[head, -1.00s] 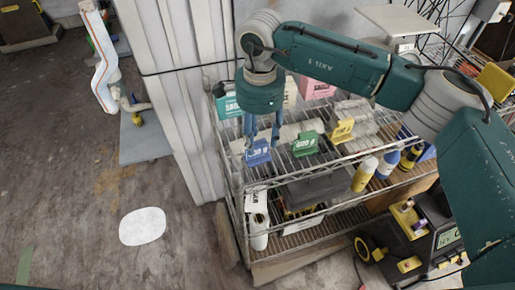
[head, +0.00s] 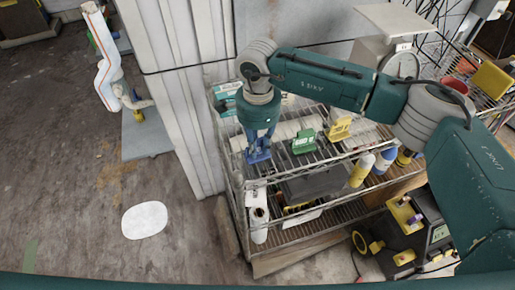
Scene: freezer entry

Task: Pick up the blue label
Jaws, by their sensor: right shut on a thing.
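The blue label (head: 258,154) is at the front left of the wire rack's top shelf. My right gripper (head: 259,143) points down over it, with its fingers shut on the label's upper part. The fingers hide some of the label, and I cannot tell whether its base still touches the shelf. A green label (head: 304,141) and a yellow label (head: 339,129) stand to its right on the same shelf. My left gripper is not in view.
The wire rack (head: 283,174) has bottles (head: 361,170) and a dark bin on its lower level. A pale wall panel (head: 177,90) stands close at its left. A yellow and black machine (head: 408,222) sits at the right. The floor at left is open, with a white patch (head: 144,220).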

